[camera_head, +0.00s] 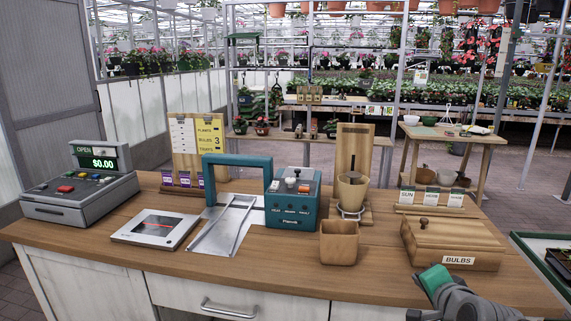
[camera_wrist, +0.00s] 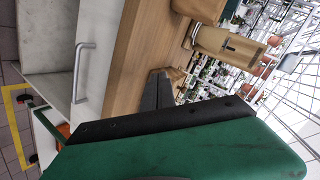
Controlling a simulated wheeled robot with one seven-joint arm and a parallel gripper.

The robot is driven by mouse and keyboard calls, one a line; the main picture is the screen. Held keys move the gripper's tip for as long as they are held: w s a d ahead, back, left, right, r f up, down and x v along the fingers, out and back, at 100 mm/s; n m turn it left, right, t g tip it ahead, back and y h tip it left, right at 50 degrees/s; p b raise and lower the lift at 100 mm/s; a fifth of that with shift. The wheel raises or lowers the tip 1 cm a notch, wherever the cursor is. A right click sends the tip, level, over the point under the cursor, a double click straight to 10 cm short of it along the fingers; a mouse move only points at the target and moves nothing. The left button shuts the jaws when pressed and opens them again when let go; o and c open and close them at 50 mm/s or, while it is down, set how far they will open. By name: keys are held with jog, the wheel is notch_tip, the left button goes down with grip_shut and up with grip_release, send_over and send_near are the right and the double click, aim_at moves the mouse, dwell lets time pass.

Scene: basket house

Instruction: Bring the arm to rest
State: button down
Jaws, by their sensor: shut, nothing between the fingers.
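My arm shows at the lower right of the head view, with its green part in front of the counter's front edge. In the wrist view my gripper (camera_wrist: 157,92) shows as dark fingers close together, beyond the large green part of my arm in the foreground. The fingers are shut with nothing between them. They overlap the wooden counter in the picture; I cannot tell how far they are from it. In the head view the fingers are not clearly visible.
The counter (camera_head: 270,272) carries a lidded bulbs box (camera_head: 450,245) just behind my arm, a square wooden pot (camera_head: 339,243), a teal machine (camera_head: 293,200) and a cash register (camera_head: 82,190). A drawer handle (camera_wrist: 83,70) sticks out from the white front. The counter's front middle is clear.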

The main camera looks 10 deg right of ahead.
jog(key=a+f+n+g+y, duration=0.3)
jog(key=a+f+n, duration=0.25)
jog(key=a, duration=0.45)
jog(key=s+a+f+n+g, duration=0.4)
jog(key=s+a+f+n, duration=0.1)
jog(key=s+a, duration=0.15)
jog(key=s+a+f+n+g, duration=0.3)
jog(key=s+a+f+n, duration=0.15)
jog(key=a, duration=0.35)
notch_tip(320, 180, up, 11)
jog(key=w+t+p, duration=0.1)
jog(key=p, duration=0.6)
jog(key=shift+w+d, duration=0.15)
jog(key=shift+w, duration=0.25)
